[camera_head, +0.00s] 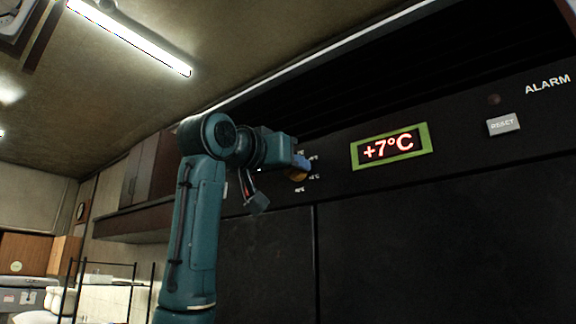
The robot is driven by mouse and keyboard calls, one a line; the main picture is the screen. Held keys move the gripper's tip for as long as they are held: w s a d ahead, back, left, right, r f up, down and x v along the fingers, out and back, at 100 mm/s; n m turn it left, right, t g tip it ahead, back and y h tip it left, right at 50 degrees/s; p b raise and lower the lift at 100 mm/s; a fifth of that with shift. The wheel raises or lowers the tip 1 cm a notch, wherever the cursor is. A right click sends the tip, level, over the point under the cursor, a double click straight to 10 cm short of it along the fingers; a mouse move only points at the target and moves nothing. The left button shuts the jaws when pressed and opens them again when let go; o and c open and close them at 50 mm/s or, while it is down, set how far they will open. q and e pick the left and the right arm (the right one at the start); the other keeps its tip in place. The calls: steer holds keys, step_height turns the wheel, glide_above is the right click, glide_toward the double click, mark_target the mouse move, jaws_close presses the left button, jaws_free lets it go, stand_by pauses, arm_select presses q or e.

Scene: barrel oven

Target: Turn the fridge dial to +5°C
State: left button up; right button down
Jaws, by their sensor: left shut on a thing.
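The fridge dial (297,174) is a small orange-brown knob on the dark front panel, with small white temperature marks around its right and lower sides. My left gripper (300,162) is at the dial and shut on it, and hides most of it. The dial's pointer direction cannot be made out. The red display (389,147) in a green frame, to the right of the dial, reads +7°C. My right gripper is not in view.
A grey RESET button (503,124), a dark round lamp (494,99) and the word ALARM are at the panel's right. Dark fridge doors (440,240) lie below. Wall cabinets (150,170) and a wire rack (100,285) stand at the left.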

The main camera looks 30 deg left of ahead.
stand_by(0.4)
arm_select(q)
steer(key=o, duration=1)
steer(key=shift+c, duration=0.2)
steer(key=s+f+b, duration=0.1)
steer(key=s+b, duration=0.3)
steer(key=s, duration=0.9)
steer(key=shift+f+b, duration=0.3)
steer(key=shift+b, duration=0.1)
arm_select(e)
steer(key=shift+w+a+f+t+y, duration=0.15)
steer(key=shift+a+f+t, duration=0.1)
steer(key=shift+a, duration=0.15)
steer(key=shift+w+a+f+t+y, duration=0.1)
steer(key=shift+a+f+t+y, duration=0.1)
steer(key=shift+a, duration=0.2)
arm_select(q)
steer(key=shift+a, duration=0.1)
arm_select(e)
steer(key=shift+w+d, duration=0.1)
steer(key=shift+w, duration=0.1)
